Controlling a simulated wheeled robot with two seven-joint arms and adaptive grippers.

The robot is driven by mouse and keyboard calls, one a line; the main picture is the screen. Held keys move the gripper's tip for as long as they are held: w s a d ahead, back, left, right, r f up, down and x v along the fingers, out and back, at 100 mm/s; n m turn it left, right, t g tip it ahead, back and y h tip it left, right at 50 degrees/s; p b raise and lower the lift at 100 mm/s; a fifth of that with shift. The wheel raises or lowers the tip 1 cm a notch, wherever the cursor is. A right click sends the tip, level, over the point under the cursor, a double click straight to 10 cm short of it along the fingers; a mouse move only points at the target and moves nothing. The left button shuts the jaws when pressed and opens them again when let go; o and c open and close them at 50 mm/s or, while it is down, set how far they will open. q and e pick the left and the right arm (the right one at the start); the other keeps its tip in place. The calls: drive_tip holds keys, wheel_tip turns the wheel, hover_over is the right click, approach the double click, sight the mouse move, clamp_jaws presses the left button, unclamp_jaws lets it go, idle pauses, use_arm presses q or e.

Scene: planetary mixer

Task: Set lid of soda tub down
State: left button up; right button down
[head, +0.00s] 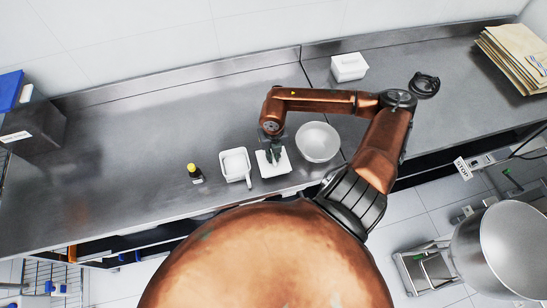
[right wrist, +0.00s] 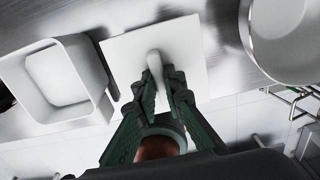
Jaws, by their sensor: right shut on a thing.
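The lid (head: 272,168) is a flat white square with a raised handle. My right gripper (head: 273,152) points down at it. In the right wrist view the gripper (right wrist: 163,82) is shut on the handle of the lid (right wrist: 130,52), with a finger on each side. The lid is level, at or just above the steel counter; I cannot tell if it touches. The open white square tub (head: 235,162) stands just left of the lid, and also shows in the right wrist view (right wrist: 100,82). My left gripper is not in view.
A pale round bowl (head: 318,141) stands close right of the lid. A small dark bottle with a yellow cap (head: 194,172) stands left of the tub. A white box (head: 349,67) is at the back. The counter (head: 130,140) on the left is mostly clear.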

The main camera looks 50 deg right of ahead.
drive_tip(key=shift+w+d+f, duration=0.4)
drive_tip(key=shift+d+f, duration=0.1)
drive_tip(key=shift+f, duration=0.3)
wheel_tip(320, 180, down, 3)
drive_tip(key=shift+w+d+f+p, duration=0.1)
drive_tip(key=shift+p, duration=0.65)
drive_tip(key=shift+f, duration=0.15)
drive_tip(key=c, duration=2)
unclamp_jaws()
